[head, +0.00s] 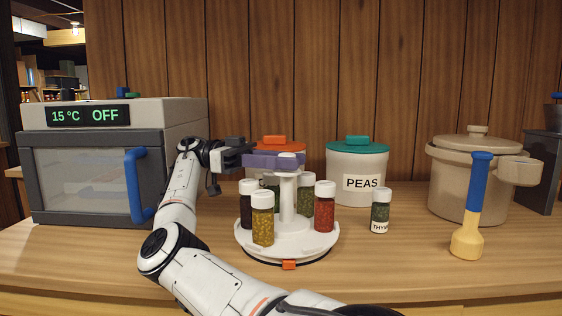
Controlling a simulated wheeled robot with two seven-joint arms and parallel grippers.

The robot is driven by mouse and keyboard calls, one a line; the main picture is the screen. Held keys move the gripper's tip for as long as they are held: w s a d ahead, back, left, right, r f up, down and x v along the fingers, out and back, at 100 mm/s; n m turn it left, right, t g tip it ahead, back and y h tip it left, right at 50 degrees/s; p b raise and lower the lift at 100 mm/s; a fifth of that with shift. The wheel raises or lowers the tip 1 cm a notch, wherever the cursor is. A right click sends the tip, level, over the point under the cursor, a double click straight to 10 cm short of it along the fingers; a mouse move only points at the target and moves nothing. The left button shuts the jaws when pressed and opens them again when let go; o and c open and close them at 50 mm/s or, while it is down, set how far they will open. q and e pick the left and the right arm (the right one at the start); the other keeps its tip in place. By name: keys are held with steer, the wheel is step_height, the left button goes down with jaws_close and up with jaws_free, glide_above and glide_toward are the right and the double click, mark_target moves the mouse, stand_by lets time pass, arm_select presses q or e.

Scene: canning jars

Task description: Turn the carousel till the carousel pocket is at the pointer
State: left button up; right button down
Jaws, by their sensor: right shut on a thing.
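The white carousel (291,243) stands mid-counter, holding several spice jars around a central post. An orange pointer (289,265) sits at its front edge. Between the yellow jar (262,222) at front left and the red jar (325,210) at right is a gap without a jar, roughly facing the pointer; the pocket's outline is too small to make out. My right gripper (290,158) reaches in from the left, its purple fingers shut on the white knob at the top of the post. My left gripper is not in view.
A loose thyme jar (380,212) stands right of the carousel, before the white PEAS canister (357,178). An orange-lidded canister (276,148) is behind the carousel. A blue-handled tool (476,205) and a beige pot (460,180) stand at right; an oven (100,165) is at left.

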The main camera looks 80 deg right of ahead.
stand_by(0.3)
steer(key=c, duration=1.4)
jaws_free()
steer(key=shift+r, duration=0.1)
steer(key=shift+r, duration=0.3)
step_height(320, 180, up, 8)
steer(key=p, duration=0.4)
steer(key=shift+p, duration=0.35)
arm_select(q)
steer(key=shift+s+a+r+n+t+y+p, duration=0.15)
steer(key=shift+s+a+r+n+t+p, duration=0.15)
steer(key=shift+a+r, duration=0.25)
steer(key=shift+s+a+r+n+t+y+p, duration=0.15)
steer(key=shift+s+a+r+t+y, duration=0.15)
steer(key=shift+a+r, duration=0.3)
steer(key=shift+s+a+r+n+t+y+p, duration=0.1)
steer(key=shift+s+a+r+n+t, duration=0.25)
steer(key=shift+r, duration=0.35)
arm_select(e)
steer(key=shift+a+r, duration=0.1)
steer(key=shift+r, duration=0.6)
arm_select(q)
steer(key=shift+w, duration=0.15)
